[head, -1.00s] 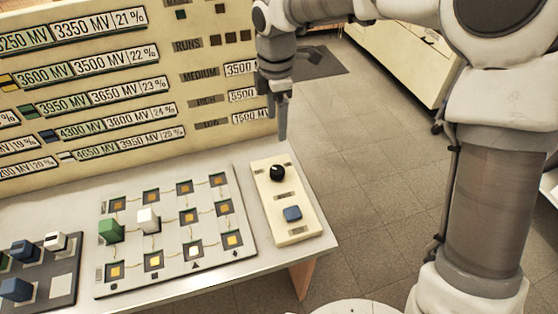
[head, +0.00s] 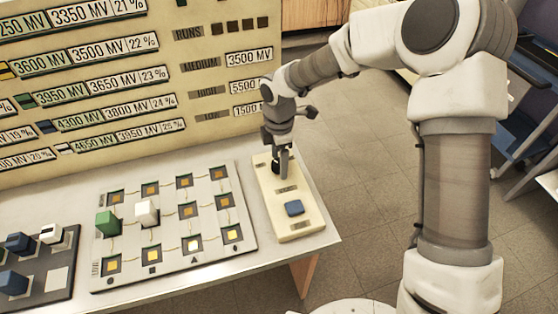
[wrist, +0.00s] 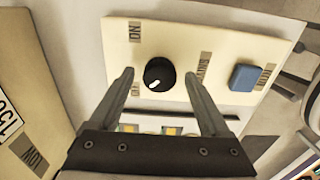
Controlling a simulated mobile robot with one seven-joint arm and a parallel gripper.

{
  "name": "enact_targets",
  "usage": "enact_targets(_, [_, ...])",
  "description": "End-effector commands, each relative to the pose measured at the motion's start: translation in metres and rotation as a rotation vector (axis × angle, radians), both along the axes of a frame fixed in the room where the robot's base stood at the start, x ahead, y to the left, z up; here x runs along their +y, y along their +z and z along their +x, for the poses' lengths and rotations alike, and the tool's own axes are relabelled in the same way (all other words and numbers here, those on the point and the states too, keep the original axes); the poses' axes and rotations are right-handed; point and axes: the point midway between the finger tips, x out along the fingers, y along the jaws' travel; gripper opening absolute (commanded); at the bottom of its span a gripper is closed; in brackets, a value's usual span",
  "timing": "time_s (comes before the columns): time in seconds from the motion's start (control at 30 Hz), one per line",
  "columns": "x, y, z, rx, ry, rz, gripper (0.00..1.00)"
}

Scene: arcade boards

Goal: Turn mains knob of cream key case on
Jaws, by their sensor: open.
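The cream key case (head: 262,188) lies at the right end of the table in the head view. The wrist view shows its pale face (wrist: 185,35), with ON and OFF labels at the left and a MAINS label beside the knob. The black round mains knob (wrist: 159,74) has a white mark at its lower left, toward the OFF label. A blue square key (wrist: 245,77) sits right of it. My gripper (head: 281,166) is open over the knob. Its fingers show on either side of the knob in the wrist view; contact cannot be told. In the head view they largely hide the knob.
A grey board (head: 125,272) with a green block (head: 107,223), a white block (head: 146,213) and several lit squares stands left of the case. A dark tray (head: 65,290) with blocks lies farther left. A cream panel (head: 190,45) rises behind. Open floor lies to the right.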

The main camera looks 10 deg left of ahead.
Motion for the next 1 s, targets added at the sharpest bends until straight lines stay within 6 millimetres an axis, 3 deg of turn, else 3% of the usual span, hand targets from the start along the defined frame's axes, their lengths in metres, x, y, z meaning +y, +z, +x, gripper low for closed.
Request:
enact_targets(0.3, [0.0001,-0.0026,-0.0001,0.000,0.000,0.000,0.81])
enact_targets(0.73, [0.0001,-0.0023,-0.0003,0.000,0.000,0.000,0.03])
enact_targets(1.0, [0.0001,-0.0023,-0.0004,0.001,-0.017,-0.001,0.00])
